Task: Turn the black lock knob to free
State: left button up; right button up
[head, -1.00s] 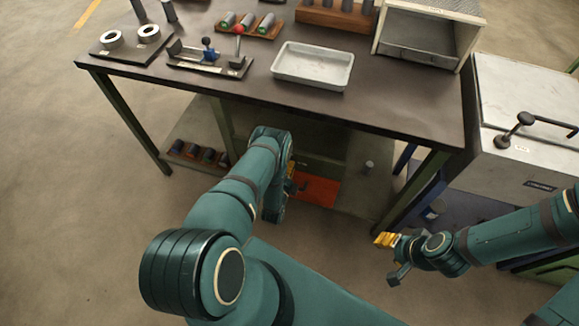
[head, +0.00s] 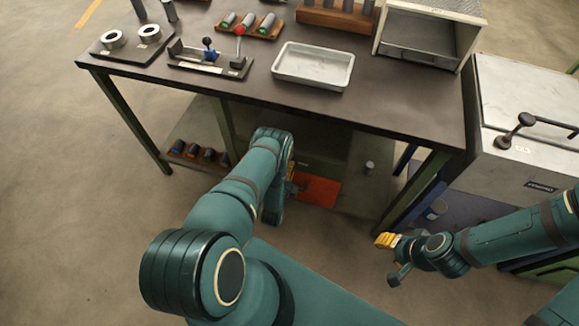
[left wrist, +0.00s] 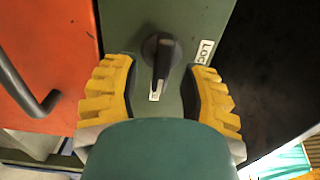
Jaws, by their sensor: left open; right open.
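The black lock knob (left wrist: 160,52) shows in the left wrist view on a green panel (left wrist: 188,20). Its pointer, with a pale mark at the tip, points down in the picture. A white label (left wrist: 205,51) reading "LOC", partly covered, is to its right. My left gripper (left wrist: 160,72) is open, its yellow fingers on either side of the knob, with gaps visible. In the head view the arm hides most of this gripper and the knob is not seen. My right gripper (head: 388,248) is open and empty, right of the bench's underside.
An orange front (left wrist: 40,60) with a dark handle (left wrist: 25,90) is left of the panel. The bench top (head: 400,105) above carries a metal tray (head: 314,66), fixtures and an open box. A grey furnace-like cabinet (head: 525,110) stands at right.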

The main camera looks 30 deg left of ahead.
pick_arm(q)
jog(key=v, duration=0.6)
jog(key=shift+s, duration=0.4)
jog(key=w+d+r+n+g+h, duration=0.3)
jog(key=d+r+n+g, duration=0.4)
jog(key=n, duration=0.4)
jog(key=s+d+r+n+g+h, duration=0.5)
jog(key=s+d+r+g, duration=0.3)
jog(key=s+d+r, duration=0.4)
jog(key=shift+s+d+n+g, duration=0.15)
jog(key=shift+s+n+g, duration=0.3)
jog(key=shift+s, duration=0.35)
jog(key=shift+o, duration=0.2)
jog(key=shift+w+r, duration=0.1)
